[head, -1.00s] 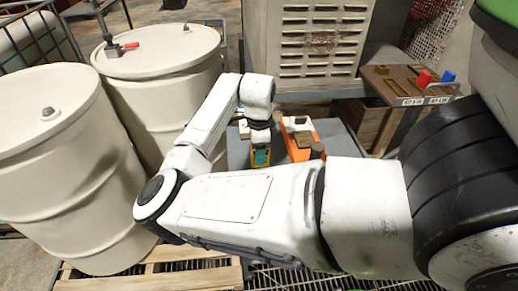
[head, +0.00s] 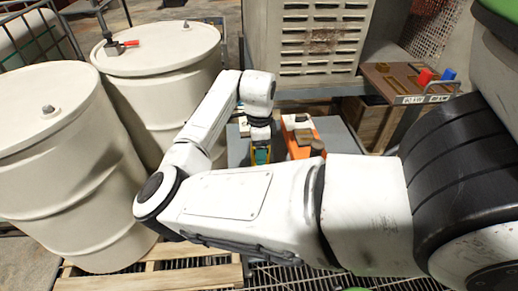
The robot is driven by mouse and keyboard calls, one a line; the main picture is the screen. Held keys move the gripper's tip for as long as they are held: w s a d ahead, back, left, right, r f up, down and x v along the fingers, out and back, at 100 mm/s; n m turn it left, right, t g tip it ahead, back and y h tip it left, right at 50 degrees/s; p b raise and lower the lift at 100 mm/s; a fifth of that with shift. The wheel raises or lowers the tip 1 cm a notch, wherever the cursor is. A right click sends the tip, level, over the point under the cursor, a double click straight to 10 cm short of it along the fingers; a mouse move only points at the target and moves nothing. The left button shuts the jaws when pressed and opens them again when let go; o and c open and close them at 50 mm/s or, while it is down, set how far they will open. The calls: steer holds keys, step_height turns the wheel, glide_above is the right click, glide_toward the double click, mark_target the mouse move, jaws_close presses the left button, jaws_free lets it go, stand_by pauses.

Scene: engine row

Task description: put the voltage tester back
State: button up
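My gripper (head: 261,146) points down over the grey cart top, left of an orange tool. A small teal and yellow thing (head: 261,156), which looks like the voltage tester, shows directly at the gripper's end. My own forearm hides what lies below it. The fingers are too small and too covered to tell whether they are closed on it. A brown board with cutouts (head: 399,77) at the right holds a red and a blue piece and has white labels on its front edge.
The grey cart top (head: 338,138) carries an orange tool (head: 301,134) with a brown part beside it. Two cream drums (head: 65,170) stand at the left. A louvred metal cabinet (head: 308,45) stands behind. A wooden pallet (head: 160,275) lies at the front.

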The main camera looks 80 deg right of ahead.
step_height(320, 180, up, 12)
steer(key=shift+f+b, duration=0.15)
steer(key=shift+b, duration=0.5)
